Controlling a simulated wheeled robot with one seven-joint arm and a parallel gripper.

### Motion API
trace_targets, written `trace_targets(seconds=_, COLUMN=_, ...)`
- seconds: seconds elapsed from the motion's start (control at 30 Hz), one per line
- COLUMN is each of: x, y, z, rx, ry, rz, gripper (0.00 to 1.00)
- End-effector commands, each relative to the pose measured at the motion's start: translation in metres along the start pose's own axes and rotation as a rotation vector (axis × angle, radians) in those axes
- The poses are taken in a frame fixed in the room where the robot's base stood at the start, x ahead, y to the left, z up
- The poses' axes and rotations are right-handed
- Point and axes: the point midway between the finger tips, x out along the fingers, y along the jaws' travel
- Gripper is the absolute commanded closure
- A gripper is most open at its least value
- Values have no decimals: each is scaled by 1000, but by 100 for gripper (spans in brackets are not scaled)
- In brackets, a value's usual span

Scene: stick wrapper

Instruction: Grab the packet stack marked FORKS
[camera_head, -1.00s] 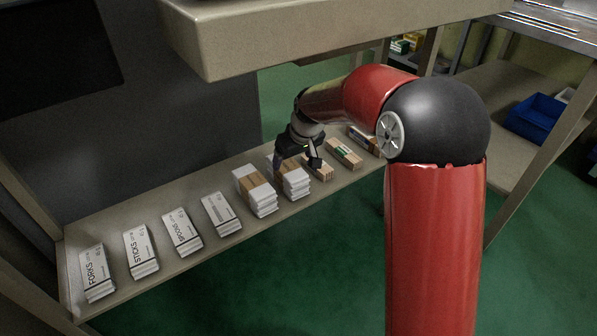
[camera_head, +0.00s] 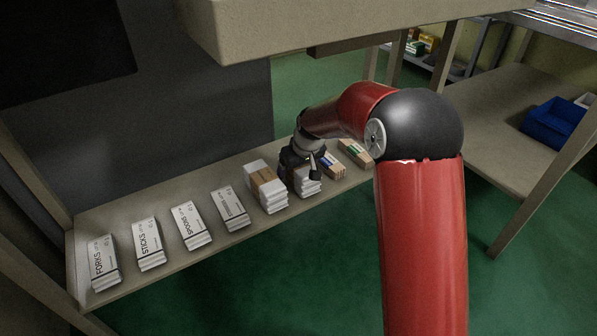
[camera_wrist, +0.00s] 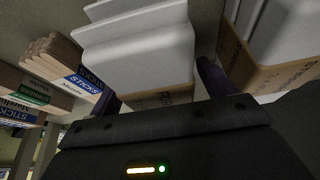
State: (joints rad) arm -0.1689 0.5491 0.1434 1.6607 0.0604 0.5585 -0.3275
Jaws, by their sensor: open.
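The packet stack marked FORKS (camera_head: 103,262) lies at the far left end of the shelf in the head view, a white stack with a dark band. My gripper (camera_head: 312,172) is far to its right, over a stack of white packets with a brown wrap (camera_head: 308,187). In the wrist view my open gripper (camera_wrist: 160,88) has a finger on either side of a white stack (camera_wrist: 140,45); whether it touches the stack I cannot tell. The FORKS stack does not show in the wrist view.
Stacks marked STICKS (camera_head: 149,244) and SPOONS (camera_head: 191,226), another white stack (camera_head: 230,208) and a brown-wrapped stack (camera_head: 266,187) stand between. Wooden stick bundles (camera_head: 354,152) lie to the right. A thick upper shelf (camera_head: 330,25) overhangs. The front strip of the lower shelf is clear.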

Motion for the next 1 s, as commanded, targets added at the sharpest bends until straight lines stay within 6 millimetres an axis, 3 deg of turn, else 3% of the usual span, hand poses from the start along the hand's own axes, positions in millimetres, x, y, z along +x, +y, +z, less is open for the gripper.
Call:
trace_targets(seconds=0.63, x=4, y=0, z=2, rx=0, ry=-1, rz=0, gripper=19)
trace_targets(seconds=1.0, x=4, y=0, z=2, rx=0, ry=0, rz=0, gripper=68)
